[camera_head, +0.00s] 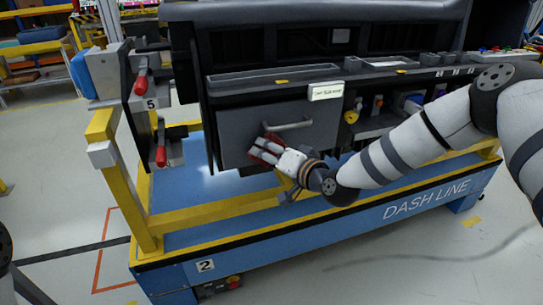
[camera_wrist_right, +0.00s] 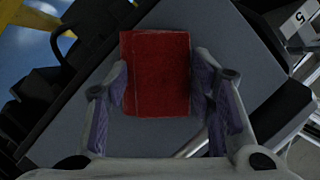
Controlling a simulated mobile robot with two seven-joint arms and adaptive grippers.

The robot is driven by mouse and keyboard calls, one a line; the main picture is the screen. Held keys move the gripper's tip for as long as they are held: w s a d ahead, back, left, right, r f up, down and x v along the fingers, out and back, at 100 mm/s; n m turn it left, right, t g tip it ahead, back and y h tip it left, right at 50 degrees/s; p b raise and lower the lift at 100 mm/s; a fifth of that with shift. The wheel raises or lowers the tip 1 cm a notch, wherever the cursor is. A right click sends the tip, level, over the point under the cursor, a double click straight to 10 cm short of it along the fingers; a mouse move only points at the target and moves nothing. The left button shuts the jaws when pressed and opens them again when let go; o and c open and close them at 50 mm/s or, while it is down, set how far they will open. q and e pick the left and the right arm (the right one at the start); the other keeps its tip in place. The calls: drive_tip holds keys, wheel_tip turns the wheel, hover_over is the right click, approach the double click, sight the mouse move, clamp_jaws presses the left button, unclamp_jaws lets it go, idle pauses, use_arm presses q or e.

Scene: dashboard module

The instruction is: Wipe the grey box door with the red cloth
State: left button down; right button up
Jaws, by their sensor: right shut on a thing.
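The grey box door (camera_head: 235,118) is a flat panel with a bar handle (camera_head: 290,126) and a small label above it. It fills much of the right wrist view (camera_wrist_right: 75,130), tilted there. My right gripper (camera_head: 268,150) is at the lower middle of the door, below and left of the handle. It is shut on the red cloth (camera_wrist_right: 155,72), a flat rectangle between its fingers in front of the door. Only red bits of the cloth show in the head view. I cannot tell whether the cloth touches the door. My left gripper is out of view.
Red-handled clamps (camera_head: 141,82) stand left of the door on a yellow frame (camera_head: 103,125). A shelf with small items (camera_head: 377,105) lies right of the door, behind my right arm. The blue cart (camera_head: 300,245) runs below. Floor in front is clear.

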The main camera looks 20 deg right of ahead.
drive_tip(key=shift+w, duration=0.15)
drive_tip(key=shift+d, duration=2.05)
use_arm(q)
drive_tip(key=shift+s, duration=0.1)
use_arm(e)
drive_tip(key=shift+w+a+r, duration=0.1)
drive_tip(key=shift+a+r, duration=0.05)
drive_tip(key=shift+a, duration=0.9)
drive_tip(key=shift+w+a+r, duration=0.1)
drive_tip(key=shift+a, duration=0.9)
drive_tip(key=shift+s, duration=0.1)
